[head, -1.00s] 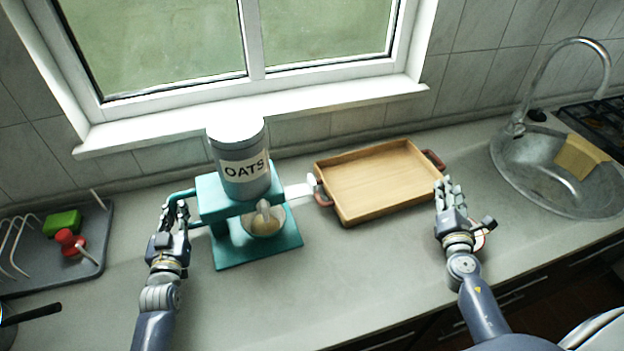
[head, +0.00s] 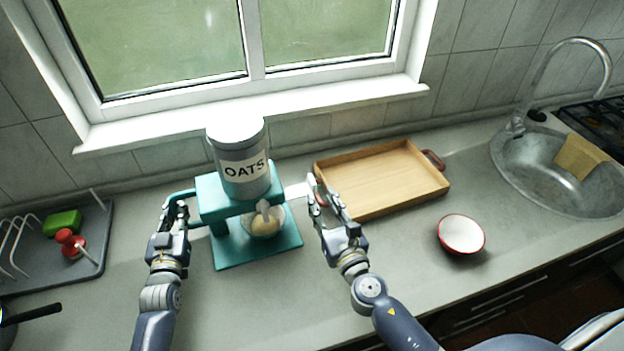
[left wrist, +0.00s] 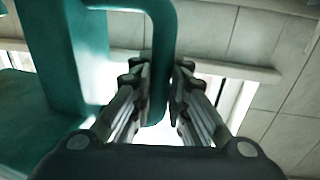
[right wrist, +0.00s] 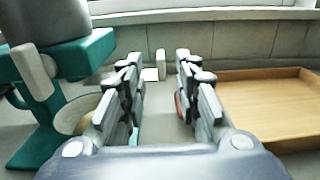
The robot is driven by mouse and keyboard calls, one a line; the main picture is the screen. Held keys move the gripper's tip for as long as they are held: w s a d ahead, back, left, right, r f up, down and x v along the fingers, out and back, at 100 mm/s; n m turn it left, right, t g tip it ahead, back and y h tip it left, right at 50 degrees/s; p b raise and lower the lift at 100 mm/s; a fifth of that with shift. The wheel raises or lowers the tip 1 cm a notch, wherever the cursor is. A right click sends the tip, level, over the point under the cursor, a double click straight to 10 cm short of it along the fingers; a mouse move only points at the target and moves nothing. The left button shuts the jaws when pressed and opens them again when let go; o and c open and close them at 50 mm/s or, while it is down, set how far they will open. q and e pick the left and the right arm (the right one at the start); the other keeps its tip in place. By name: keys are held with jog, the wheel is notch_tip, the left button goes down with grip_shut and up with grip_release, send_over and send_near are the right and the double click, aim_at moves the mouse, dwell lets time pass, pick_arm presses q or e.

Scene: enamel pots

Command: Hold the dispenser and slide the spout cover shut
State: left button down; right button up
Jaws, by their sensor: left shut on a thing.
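The teal dispenser (head: 207,198) stands upright on the counter, with a grey OATS canister (head: 238,150) on top. Its spout (head: 265,212) points down over a bowl of pale oats (head: 262,228). The white spout cover (head: 296,190) sticks out to the right and also shows in the right wrist view (right wrist: 150,74), with an upright end tab. My left gripper (head: 177,204) is shut on the dispenser's handle (left wrist: 160,60) at its left side. My right gripper (head: 325,190) is open at the cover's outer end; its fingers appear on either side of the tab, apart from it.
A wooden tray (head: 400,206) lies just right of my right gripper, its left handle partly hidden. A white red-rimmed bowl (head: 461,234) stands in front of the tray. A grey drying rack (head: 92,262) is at left, a sink (head: 500,175) at right.

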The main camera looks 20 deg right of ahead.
aim_at(315, 186)
jog(key=w, duration=0.8)
jog(key=shift+w+a, duration=0.15)
jog(key=shift+w, duration=0.05)
grip_shut()
